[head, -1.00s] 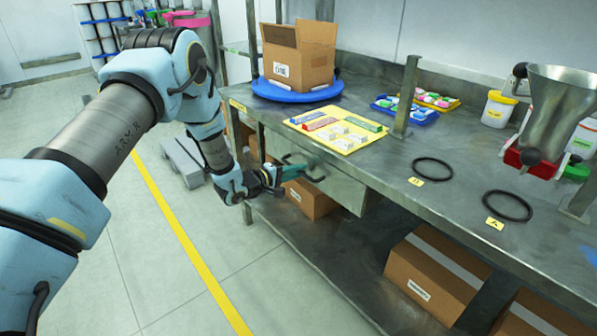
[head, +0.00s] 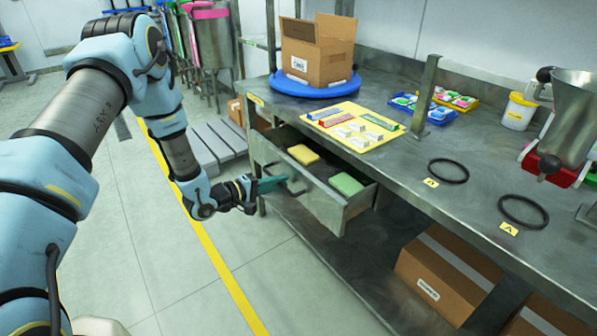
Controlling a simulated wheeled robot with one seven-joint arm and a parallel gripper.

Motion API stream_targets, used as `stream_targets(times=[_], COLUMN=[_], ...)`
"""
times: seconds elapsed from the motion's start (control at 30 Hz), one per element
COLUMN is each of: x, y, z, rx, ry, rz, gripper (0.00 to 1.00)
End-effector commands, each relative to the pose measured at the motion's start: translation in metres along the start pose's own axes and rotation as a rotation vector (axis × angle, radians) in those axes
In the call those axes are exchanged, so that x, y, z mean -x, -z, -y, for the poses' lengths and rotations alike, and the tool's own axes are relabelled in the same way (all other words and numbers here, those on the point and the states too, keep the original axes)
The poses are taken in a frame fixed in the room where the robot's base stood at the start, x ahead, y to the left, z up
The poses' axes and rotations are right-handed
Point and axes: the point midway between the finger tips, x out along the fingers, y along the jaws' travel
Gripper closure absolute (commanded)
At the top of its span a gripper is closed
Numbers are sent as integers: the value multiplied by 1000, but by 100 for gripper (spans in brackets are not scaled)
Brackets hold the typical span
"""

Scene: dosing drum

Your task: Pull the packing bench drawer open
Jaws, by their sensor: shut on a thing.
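The packing bench drawer (head: 309,193) stands pulled out from under the bench top (head: 400,172). A yellow block (head: 303,154) and a green block (head: 346,184) lie inside it. My gripper (head: 284,182) is at the drawer's front, shut on the dark drawer handle (head: 297,184). The fingers partly hide the handle.
On the bench are an open cardboard box (head: 317,52) on a blue turntable (head: 315,85), a yellow board (head: 345,125) with small items, and two black rings (head: 448,170). A carton (head: 440,270) sits on the lower shelf. The floor to the left with a yellow line is clear.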

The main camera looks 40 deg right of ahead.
Motion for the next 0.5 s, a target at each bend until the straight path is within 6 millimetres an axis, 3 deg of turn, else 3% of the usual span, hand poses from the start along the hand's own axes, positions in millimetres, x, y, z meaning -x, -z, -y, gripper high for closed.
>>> stream_targets(times=[0.03, 0.2, 0.5], x=[16, 54, 98], y=[1, 1, 0], z=[2, 11, 20], rx=[5, 3, 1], ry=[1, 1, 0], rz=[-5, -4, -2], gripper=[100, 100, 100])
